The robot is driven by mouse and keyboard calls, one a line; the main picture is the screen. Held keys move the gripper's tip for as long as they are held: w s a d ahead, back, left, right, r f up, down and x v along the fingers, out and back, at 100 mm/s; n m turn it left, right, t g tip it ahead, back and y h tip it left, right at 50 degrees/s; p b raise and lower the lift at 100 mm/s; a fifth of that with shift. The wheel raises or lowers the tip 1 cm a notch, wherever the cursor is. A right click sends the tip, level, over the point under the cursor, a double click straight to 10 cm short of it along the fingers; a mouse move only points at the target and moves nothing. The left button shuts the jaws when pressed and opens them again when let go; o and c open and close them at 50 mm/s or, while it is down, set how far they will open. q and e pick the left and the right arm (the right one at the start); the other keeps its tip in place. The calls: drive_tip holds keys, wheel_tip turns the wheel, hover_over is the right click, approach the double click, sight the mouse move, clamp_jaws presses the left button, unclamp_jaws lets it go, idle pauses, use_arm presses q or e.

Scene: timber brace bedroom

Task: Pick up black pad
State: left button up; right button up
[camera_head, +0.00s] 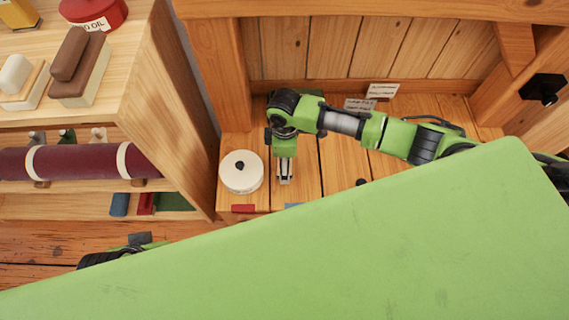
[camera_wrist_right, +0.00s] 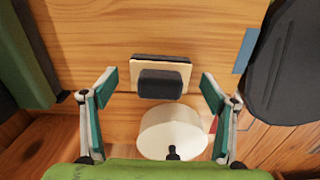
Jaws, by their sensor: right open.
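The black pad (camera_wrist_right: 161,84) shows in the right wrist view as a dark block with a pale cream part (camera_wrist_right: 183,73) and a thin dark strip behind it. It is over the plank surface (camera_wrist_right: 75,30). My right gripper (camera_wrist_right: 159,83) is open, with one finger on each side of the pad and clear gaps between. In the head view my right gripper (camera_head: 285,178) points down over the wooden bench (camera_head: 305,185); I cannot make out the pad there, probably behind my arm. My left gripper is not in view; only part of its arm shows at the lower left.
A round white lidded pot (camera_head: 241,172) stands left of my right gripper, and it also shows in the right wrist view (camera_wrist_right: 170,132). White cards (camera_head: 382,90) lie at the back. A shelf unit (camera_head: 170,80) with blocks and a can (camera_head: 93,12) stands left.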

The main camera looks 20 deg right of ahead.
drive_tip(key=shift+f, duration=0.1)
drive_tip(key=c, duration=1.2)
drive_tip(key=shift+c, duration=0.2)
drive_tip(key=shift+r, duration=0.55)
wheel_tip(320, 180, up, 3)
drive_tip(key=shift+w+f+p, duration=0.1)
drive_tip(key=shift+f+p, duration=0.1)
drive_tip(key=shift+p, duration=0.55)
use_arm(q)
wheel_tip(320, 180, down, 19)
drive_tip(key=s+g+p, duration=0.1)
drive_tip(key=p, duration=0.4)
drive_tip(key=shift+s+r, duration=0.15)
use_arm(e)
drive_tip(key=s+d+r, duration=0.8)
drive_tip(key=s+r, duration=0.1)
drive_tip(key=s, duration=0.2)
drive_tip(key=shift+d+r, duration=0.2)
drive_tip(key=shift+d, duration=0.1)
